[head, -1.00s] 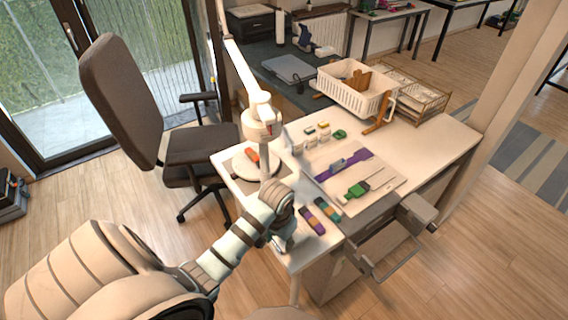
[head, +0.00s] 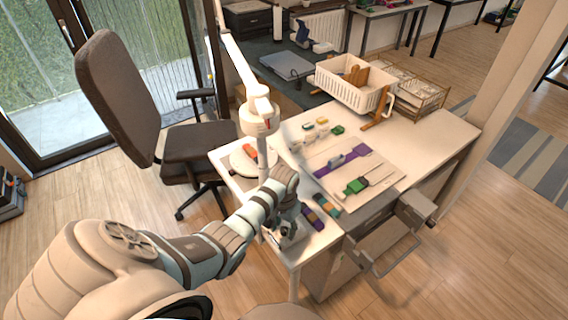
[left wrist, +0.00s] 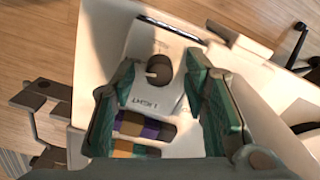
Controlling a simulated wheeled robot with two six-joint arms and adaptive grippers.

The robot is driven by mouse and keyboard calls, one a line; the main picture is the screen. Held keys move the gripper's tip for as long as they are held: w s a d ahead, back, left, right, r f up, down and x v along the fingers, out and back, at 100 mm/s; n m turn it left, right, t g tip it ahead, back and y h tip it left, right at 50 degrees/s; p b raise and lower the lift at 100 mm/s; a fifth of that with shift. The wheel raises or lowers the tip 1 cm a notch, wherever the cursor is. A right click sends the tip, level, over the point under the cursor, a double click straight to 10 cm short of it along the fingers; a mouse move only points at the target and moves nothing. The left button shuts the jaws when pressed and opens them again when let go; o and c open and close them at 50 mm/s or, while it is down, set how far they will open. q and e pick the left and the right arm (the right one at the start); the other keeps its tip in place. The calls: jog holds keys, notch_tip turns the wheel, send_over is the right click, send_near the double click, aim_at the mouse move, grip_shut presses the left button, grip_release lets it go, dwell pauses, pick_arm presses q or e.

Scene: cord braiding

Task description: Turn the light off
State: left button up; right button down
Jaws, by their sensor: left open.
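The white desk lamp (head: 258,118) stands at the left of the white desk, its long arm rising up and left. The desk below its head is brightly lit. My left gripper (head: 287,236) is over the desk's near left corner. In the wrist view its teal fingers (left wrist: 162,88) are open and apart, one on each side of the knob's line. Contact is not visible. My right gripper is not in view.
Dark, purple and orange cord bundles (left wrist: 145,127) lie near my left gripper. A white basket (head: 352,88) stands at the back. A grey frame (head: 412,215) juts out at the front right.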

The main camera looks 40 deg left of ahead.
pick_arm(q)
jog(key=shift+f, duration=0.25)
jog(key=shift+r, duration=0.1)
jog(key=shift+c, duration=0.6)
grip_shut()
